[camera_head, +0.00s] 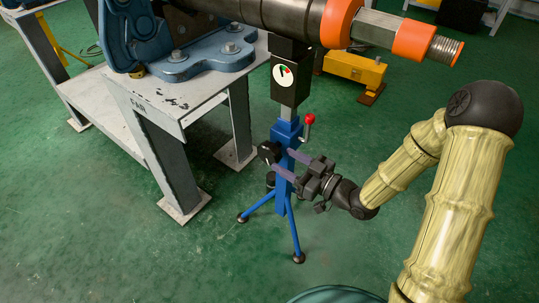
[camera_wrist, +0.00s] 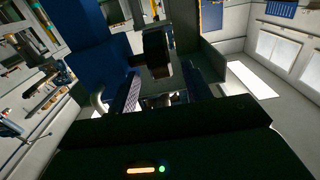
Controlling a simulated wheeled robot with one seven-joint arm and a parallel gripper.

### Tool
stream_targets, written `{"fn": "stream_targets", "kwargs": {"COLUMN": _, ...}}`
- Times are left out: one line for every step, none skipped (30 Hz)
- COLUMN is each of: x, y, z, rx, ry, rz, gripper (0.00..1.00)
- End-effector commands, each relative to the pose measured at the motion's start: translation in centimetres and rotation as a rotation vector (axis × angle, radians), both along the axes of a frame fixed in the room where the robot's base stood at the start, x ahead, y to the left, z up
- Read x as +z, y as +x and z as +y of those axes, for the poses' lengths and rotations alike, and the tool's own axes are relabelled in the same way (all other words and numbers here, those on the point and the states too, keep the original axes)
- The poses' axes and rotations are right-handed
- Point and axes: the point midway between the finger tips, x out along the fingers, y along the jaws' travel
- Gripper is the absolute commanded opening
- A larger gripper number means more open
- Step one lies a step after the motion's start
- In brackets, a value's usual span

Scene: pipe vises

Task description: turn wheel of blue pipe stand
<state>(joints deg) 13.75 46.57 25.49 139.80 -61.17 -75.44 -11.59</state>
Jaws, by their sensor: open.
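The blue pipe stand (camera_head: 284,205) stands upright on splayed legs at the centre of the head view, under the dark pipe. A black wheel or knob (camera_head: 268,152) sticks out from the left side of its post. A dark knob-like part (camera_wrist: 157,50), probably this wheel, shows in the wrist view beside a blue surface (camera_wrist: 95,60). My gripper (camera_head: 281,162) is open, with its purple fingers reaching from the right across the post toward the wheel. I cannot tell whether the fingers touch the wheel or post.
The stand has a red-knobbed lever (camera_head: 308,121) just above my fingers and a gauge box (camera_head: 284,78) higher up. A dark pipe with orange collars (camera_head: 340,22) lies overhead. A metal table (camera_head: 185,105) with a blue vise (camera_head: 195,63) stands left. The green floor is clear in front.

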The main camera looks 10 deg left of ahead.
Motion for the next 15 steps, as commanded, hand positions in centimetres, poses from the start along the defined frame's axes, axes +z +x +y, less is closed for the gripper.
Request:
{"fn": "stream_targets", "kwargs": {"x": -0.2, "y": 0.3, "z": 1.0, "rx": 0.003, "ry": 0.0, "rz": -0.003, "gripper": 0.49}}
{"fn": "stream_targets", "kwargs": {"x": -0.3, "y": 0.5, "z": 1.5, "rx": 0.004, "ry": -0.001, "rz": -0.004, "gripper": 0.49}}
{"fn": "stream_targets", "kwargs": {"x": -0.3, "y": 0.8, "z": 2.1, "rx": 0.004, "ry": 0.001, "rz": -0.004, "gripper": 0.49}}
{"fn": "stream_targets", "kwargs": {"x": -0.2, "y": 1.0, "z": 2.6, "rx": 0.004, "ry": 0.0, "rz": -0.004, "gripper": 0.49}}
{"fn": "stream_targets", "kwargs": {"x": -0.2, "y": 1.2, "z": 3.1, "rx": 0.003, "ry": -0.001, "rz": -0.004, "gripper": 0.49}}
{"fn": "stream_targets", "kwargs": {"x": -0.2, "y": 1.4, "z": 3.7, "rx": 0.004, "ry": 0.0, "rz": -0.003, "gripper": 0.49}}
{"fn": "stream_targets", "kwargs": {"x": -0.3, "y": 1.6, "z": 4.1, "rx": 0.003, "ry": 0.0, "rz": -0.002, "gripper": 0.49}}
{"fn": "stream_targets", "kwargs": {"x": -0.2, "y": 1.8, "z": 4.4, "rx": 0.002, "ry": 0.001, "rz": -0.003, "gripper": 0.49}}
{"fn": "stream_targets", "kwargs": {"x": -0.2, "y": 1.9, "z": 4.9, "rx": 0.003, "ry": 0.0, "rz": -0.002, "gripper": 0.49}}
{"fn": "stream_targets", "kwargs": {"x": -0.2, "y": 2.0, "z": 5.2, "rx": 0.003, "ry": -0.001, "rz": -0.002, "gripper": 0.49}}
{"fn": "stream_targets", "kwargs": {"x": -0.1, "y": 2.2, "z": 5.4, "rx": 0.002, "ry": -0.001, "rz": -0.002, "gripper": 0.49}}
{"fn": "stream_targets", "kwargs": {"x": -0.1, "y": 2.3, "z": 5.6, "rx": 0.0, "ry": 0.0, "rz": -0.001, "gripper": 0.49}}
{"fn": "stream_targets", "kwargs": {"x": -0.1, "y": 2.3, "z": 5.7, "rx": 0.0, "ry": 0.0, "rz": -0.001, "gripper": 0.49}}
{"fn": "stream_targets", "kwargs": {"x": 0.0, "y": 2.4, "z": 5.8, "rx": 0.0, "ry": 0.001, "rz": -0.001, "gripper": 0.49}}
{"fn": "stream_targets", "kwargs": {"x": 0.0, "y": 2.4, "z": 5.8, "rx": 0.0, "ry": 0.0, "rz": -0.001, "gripper": 0.49}}
